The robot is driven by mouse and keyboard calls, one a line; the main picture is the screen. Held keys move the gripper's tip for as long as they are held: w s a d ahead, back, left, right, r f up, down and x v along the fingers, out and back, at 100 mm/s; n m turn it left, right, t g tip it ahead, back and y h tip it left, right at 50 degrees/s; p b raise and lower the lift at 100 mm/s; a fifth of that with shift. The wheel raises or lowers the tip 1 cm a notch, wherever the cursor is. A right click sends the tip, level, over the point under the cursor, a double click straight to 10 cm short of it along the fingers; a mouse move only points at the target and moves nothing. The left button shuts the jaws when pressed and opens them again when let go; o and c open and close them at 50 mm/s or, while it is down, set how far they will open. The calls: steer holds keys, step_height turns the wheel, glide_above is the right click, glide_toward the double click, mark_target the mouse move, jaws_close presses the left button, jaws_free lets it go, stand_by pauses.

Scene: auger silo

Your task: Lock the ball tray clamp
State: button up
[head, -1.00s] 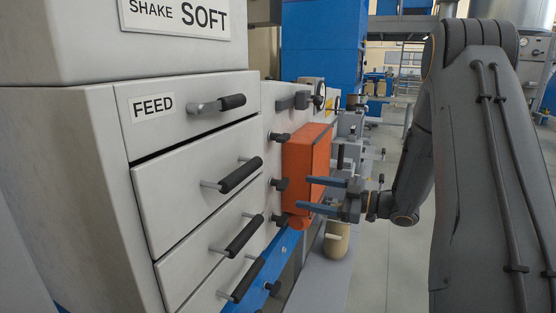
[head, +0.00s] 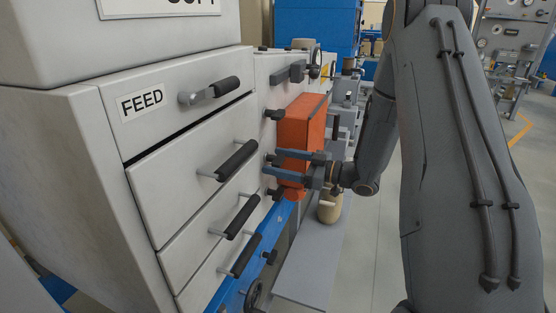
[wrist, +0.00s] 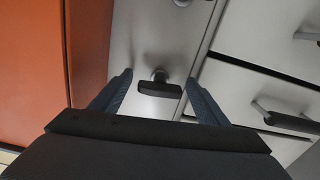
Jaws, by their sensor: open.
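My gripper (head: 283,165) is open and empty, its two fingers pointing left at the cabinet's light front panel beside the drawers. In the wrist view, a black T-shaped clamp knob (wrist: 160,88) on a short stem sits between the open fingers (wrist: 160,95), apart from both. In the head view, this appears to be the dark clamp (head: 271,159) by the fingertips, partly hidden by them. Similar dark clamps stand above (head: 274,114) and below (head: 274,193) it. No label shows which is the ball tray's. Its locked or unlocked state cannot be told.
An orange box (head: 300,122) stands out right beside my gripper, close to the fingers. Drawers with black bar handles (head: 235,160) lie left, under the FEED drawer (head: 180,105). A blue rail (head: 245,275) runs below. The floor at right is open.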

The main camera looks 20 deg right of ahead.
steer(key=shift+c, duration=0.2)
steer(key=c, duration=1)
steer(key=shift+m, duration=0.7)
steer(key=shift+w, duration=0.1)
steer(key=o, duration=1)
steer(key=shift+o, duration=0.2)
steer(key=b+v, duration=0.2)
steer(key=v, duration=0.5)
steer(key=shift+s+d, duration=0.25)
